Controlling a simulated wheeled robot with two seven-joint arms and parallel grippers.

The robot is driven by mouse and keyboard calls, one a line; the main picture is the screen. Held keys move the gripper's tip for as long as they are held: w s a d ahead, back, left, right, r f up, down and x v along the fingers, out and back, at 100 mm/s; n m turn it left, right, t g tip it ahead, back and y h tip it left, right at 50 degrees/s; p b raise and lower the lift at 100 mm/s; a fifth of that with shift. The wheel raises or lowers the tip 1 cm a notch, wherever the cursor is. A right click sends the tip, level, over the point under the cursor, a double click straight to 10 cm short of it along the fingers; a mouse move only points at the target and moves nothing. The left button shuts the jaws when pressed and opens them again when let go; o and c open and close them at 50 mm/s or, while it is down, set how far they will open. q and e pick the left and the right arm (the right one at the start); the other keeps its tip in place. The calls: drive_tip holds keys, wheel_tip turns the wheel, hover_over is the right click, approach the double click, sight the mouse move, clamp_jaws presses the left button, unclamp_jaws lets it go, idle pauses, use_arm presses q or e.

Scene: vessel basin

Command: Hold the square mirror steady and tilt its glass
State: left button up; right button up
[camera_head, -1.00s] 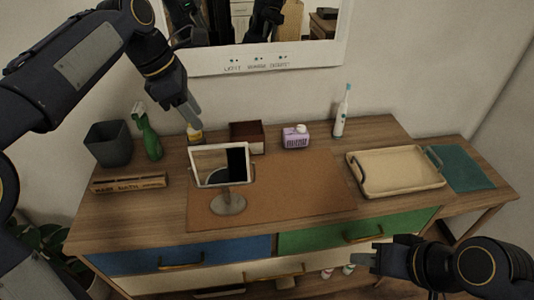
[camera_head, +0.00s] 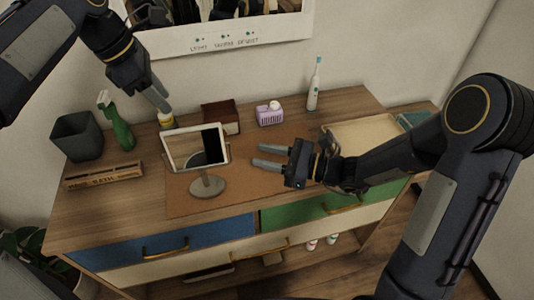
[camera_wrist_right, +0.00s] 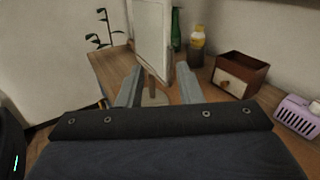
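The square mirror (camera_head: 196,148) stands on its round base (camera_head: 208,187) on the brown mat, its glass upright and leaning slightly. My right gripper (camera_head: 257,156) is open and empty, to the right of the mirror and pointing at it, apart from it in the head view. In the right wrist view the mirror (camera_wrist_right: 153,38) shows edge-on beyond and between the open fingers (camera_wrist_right: 158,88). My left gripper (camera_head: 162,104) hangs behind and above the mirror, near the yellow-labelled bottle; its fingers overlap, so its opening is unclear.
A green spray bottle (camera_head: 117,124), a grey bin (camera_head: 77,136) and a wooden block (camera_head: 104,176) stand left of the mirror. Behind are a yellow-labelled bottle (camera_head: 166,119), a brown box (camera_head: 221,116), a purple basket (camera_head: 270,115) and a toothbrush (camera_head: 314,85). A beige tray (camera_head: 365,131) lies right, partly behind my right arm.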

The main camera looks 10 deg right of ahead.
drive_tip(key=w+a+f+m+t, duration=0.1)
drive_tip(key=w+a, duration=0.4)
drive_tip(key=a, duration=0.1)
drive_tip(key=shift+a, duration=0.3)
drive_tip(key=shift+f, duration=0.1)
drive_tip(key=shift+c, duration=0.2)
